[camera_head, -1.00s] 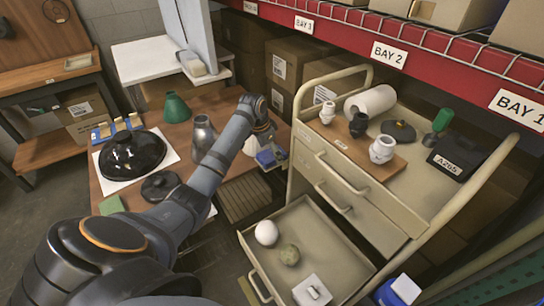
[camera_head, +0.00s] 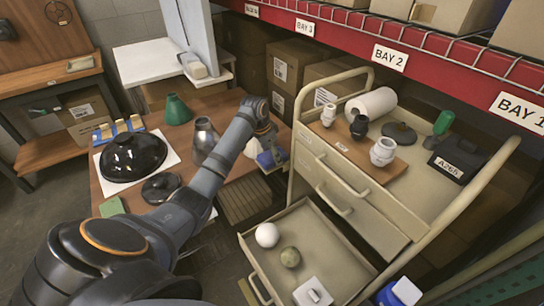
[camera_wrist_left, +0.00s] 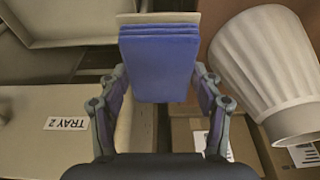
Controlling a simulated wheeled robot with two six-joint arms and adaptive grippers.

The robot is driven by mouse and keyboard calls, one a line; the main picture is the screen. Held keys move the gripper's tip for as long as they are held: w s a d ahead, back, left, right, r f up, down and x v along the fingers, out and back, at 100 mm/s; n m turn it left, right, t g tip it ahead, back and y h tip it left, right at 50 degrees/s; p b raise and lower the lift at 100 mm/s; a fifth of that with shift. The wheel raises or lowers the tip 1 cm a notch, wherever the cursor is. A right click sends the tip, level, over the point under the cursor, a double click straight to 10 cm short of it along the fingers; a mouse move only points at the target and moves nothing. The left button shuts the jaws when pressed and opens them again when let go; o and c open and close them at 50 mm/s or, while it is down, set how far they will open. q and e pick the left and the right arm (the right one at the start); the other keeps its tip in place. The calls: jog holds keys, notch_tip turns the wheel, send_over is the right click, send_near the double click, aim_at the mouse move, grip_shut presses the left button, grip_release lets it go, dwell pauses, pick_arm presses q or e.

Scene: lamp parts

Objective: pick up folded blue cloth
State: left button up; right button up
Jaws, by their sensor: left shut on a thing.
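In the head view the blue cloth (camera_head: 268,158) shows small at the end of my left arm, beside the table's right edge. My left gripper (camera_head: 266,143) is partly hidden there by its own wrist. My right gripper is not in view.
A white fluted shade (camera_wrist_left: 265,70) stands close right of the cloth. The cart's open drawer (camera_head: 330,235) holds a white ball (camera_head: 267,235) and a greenish ball (camera_head: 290,257). A black dome (camera_head: 133,157) and metal vase (camera_head: 205,140) stand on the table.

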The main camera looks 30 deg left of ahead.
pick_arm(q)
notch_tip(320, 180, up, 3)
jog(key=shift+w+f, duration=0.1)
jog(key=shift+f, duration=0.1)
jog(key=s+r, duration=0.1)
jog(key=r, duration=0.1)
jog(key=s+d+r, duration=0.1)
jog(key=s+r, duration=0.1)
jog(key=s+d+r, duration=0.1)
jog(key=shift+s+r, duration=0.2)
jog(key=shift+r, duration=0.2)
jog(key=s+d+r, duration=0.4)
jog(key=s, duration=0.4)
jog(key=shift+s, duration=0.25)
jog(key=shift+r, duration=0.1)
